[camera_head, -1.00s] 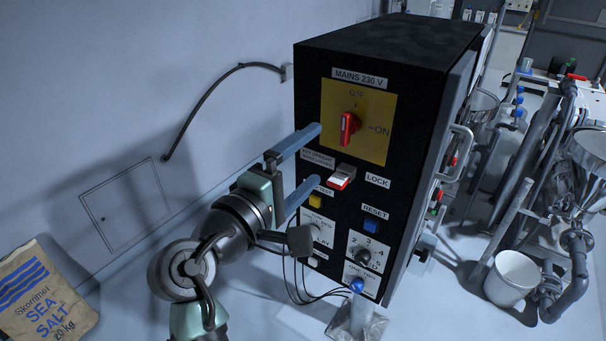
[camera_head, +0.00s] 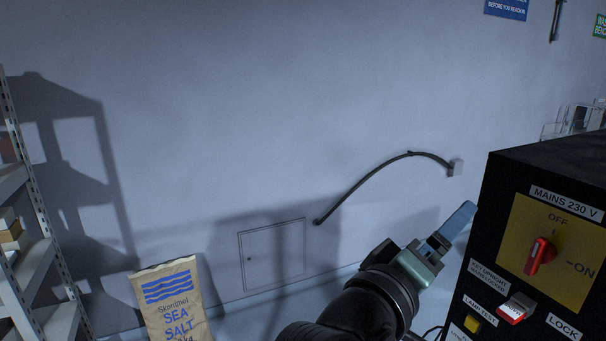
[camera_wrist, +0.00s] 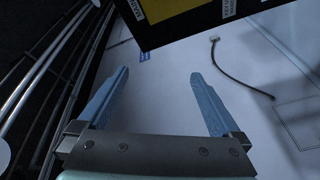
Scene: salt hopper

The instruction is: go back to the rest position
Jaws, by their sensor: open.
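My gripper (camera_head: 455,228) is in the lower right of the head view, just left of the black control box. In the wrist view its two blue fingers (camera_wrist: 158,98) are wide apart with nothing between them. The box's lower part is outside the head view. In the wrist view the box's edge (camera_wrist: 185,32) shows at the top, beyond the fingers.
A paper sea salt sack (camera_head: 172,300) stands at the lower left by the wall. A metal shelf (camera_head: 45,250) is at the far left. A dark cable (camera_head: 365,182) hangs on the wall above a wall hatch (camera_head: 272,258). The wall's middle is clear.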

